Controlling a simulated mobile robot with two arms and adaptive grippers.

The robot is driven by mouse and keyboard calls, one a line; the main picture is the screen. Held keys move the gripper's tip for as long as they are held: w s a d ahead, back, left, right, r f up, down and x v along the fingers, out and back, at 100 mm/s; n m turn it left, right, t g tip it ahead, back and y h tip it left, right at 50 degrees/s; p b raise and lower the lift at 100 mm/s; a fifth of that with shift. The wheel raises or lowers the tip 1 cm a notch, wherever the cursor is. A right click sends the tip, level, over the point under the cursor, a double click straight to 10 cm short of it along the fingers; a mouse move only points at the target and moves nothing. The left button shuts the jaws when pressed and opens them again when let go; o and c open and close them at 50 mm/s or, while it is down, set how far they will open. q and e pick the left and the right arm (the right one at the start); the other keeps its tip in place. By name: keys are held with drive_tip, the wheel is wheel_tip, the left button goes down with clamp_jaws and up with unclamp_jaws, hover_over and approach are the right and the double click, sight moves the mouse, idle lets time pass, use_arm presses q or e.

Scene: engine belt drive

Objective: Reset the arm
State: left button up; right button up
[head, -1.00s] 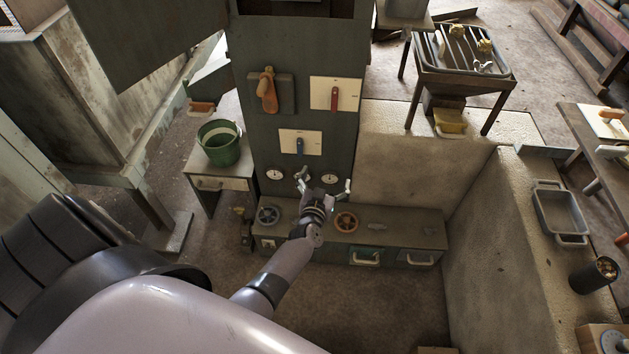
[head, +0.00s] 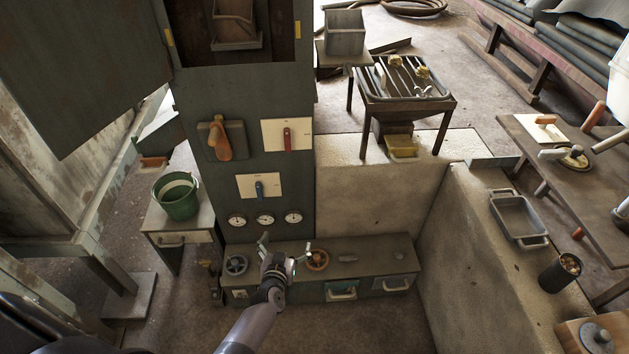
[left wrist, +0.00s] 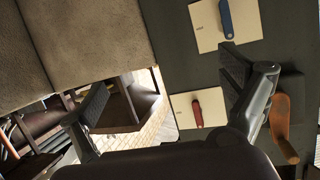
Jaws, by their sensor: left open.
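My left gripper (head: 285,246) is open and empty. In the head view it is in front of the low bench, below the gauges of the dark control cabinet (head: 203,185). In the left wrist view its two fingers (left wrist: 163,88) are spread wide with nothing between them. That view shows the cabinet panel upside down, with the blue switch (left wrist: 226,18), the red switch (left wrist: 197,112) and the orange handle (left wrist: 280,118) near or behind the right finger. My left forearm comes up from the bottom of the head view. My right gripper is not in view.
The low bench (head: 365,262) carries a grey handwheel (head: 236,264) and an orange handwheel (head: 317,260). A green bucket (head: 177,201) stands on a small table at left. A concrete wall (head: 480,270) bounds the right side. Floor (head: 370,325) before the bench is clear.

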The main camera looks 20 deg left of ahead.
use_arm(q)
drive_tip(key=s+d+f+m+g+h, duration=0.1)
drive_tip(key=s+d+f+g+h, duration=0.15)
drive_tip(key=s+f, duration=0.65)
drive_tip(key=s+d+f+m+g+h, duration=0.1)
drive_tip(key=s+d+f+m+g, duration=0.2)
drive_tip(key=s+f, duration=0.6)
drive_tip(key=s+f+g, duration=0.2)
drive_tip(key=s+f, duration=0.1)
drive_tip(key=s, duration=0.6)
drive_tip(key=s+f+g, duration=0.3)
drive_tip(key=s, duration=0.7)
drive_tip(key=s+f+g, duration=0.2)
drive_tip(key=s+f, duration=0.1)
drive_tip(key=s, duration=0.6)
drive_tip(key=shift+s+a+f, duration=0.25)
drive_tip(key=shift+s+a, duration=0.15)
drive_tip(key=shift+a, duration=0.05)
drive_tip(key=shift+g, duration=0.25)
